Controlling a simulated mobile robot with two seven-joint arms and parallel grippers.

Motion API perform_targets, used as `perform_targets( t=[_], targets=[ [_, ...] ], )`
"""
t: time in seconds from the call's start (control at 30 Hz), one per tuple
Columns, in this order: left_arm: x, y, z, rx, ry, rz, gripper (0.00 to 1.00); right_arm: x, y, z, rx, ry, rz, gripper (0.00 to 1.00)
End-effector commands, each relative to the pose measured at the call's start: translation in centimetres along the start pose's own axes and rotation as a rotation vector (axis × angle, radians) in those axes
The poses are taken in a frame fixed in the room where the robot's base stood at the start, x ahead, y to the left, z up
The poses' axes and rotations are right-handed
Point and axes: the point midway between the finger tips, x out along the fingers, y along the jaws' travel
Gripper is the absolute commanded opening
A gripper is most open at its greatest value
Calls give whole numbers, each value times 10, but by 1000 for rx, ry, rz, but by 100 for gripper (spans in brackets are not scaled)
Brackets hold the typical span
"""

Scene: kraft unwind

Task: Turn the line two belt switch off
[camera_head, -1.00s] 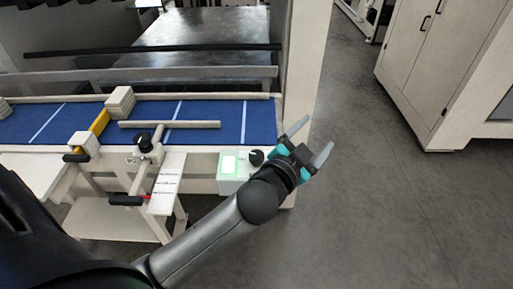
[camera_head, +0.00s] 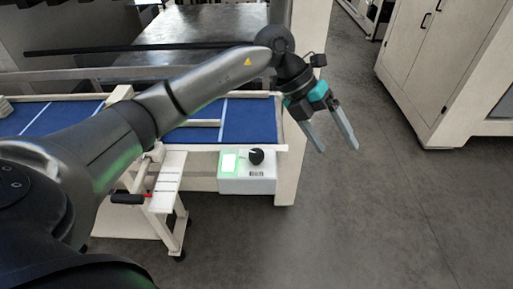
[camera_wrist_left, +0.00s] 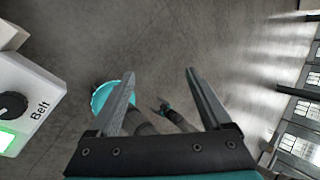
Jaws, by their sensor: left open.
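The belt switch is a black round knob (camera_head: 256,156) on a white control box (camera_head: 247,186) at the front edge of the blue belt table. A lit green panel (camera_head: 229,162) sits left of the knob. In the left wrist view the knob (camera_wrist_left: 12,105) is at the left edge, beside the word "Belt" and the green light (camera_wrist_left: 6,141). My left gripper (camera_head: 331,138) is open and empty, to the right of the box and apart from it, fingers pointing down. My right gripper is not in view.
The blue belt (camera_head: 250,118) runs behind the box, partly hidden by my left arm. A white stand with a red-and-black handle (camera_head: 128,198) is left of the box. A beige cabinet (camera_head: 440,65) stands at the right. The grey floor between is clear.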

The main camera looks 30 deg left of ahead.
Motion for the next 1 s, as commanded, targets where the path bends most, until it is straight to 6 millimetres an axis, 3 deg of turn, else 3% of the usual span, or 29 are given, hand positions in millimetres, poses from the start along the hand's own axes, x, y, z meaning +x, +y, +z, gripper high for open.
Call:
perform_targets(
  t=[0.1, 0.2, 0.3, 0.43, 0.67, 1.0],
  targets=[
    [-43, 54, 8, -58, 19, 277, 82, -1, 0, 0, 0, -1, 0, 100],
    [-79, 87, 8, -125, 30, 458, 82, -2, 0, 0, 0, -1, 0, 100],
    [-107, 107, 6, -184, 36, 580, 82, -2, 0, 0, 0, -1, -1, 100],
    [-126, 120, 2, -227, 41, 659, 82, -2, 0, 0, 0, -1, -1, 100],
    [-111, 136, -3, -239, 49, 676, 82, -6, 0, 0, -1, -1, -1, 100],
    [-54, 180, -11, -238, 48, 673, 82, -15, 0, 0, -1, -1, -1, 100]
  ],
)
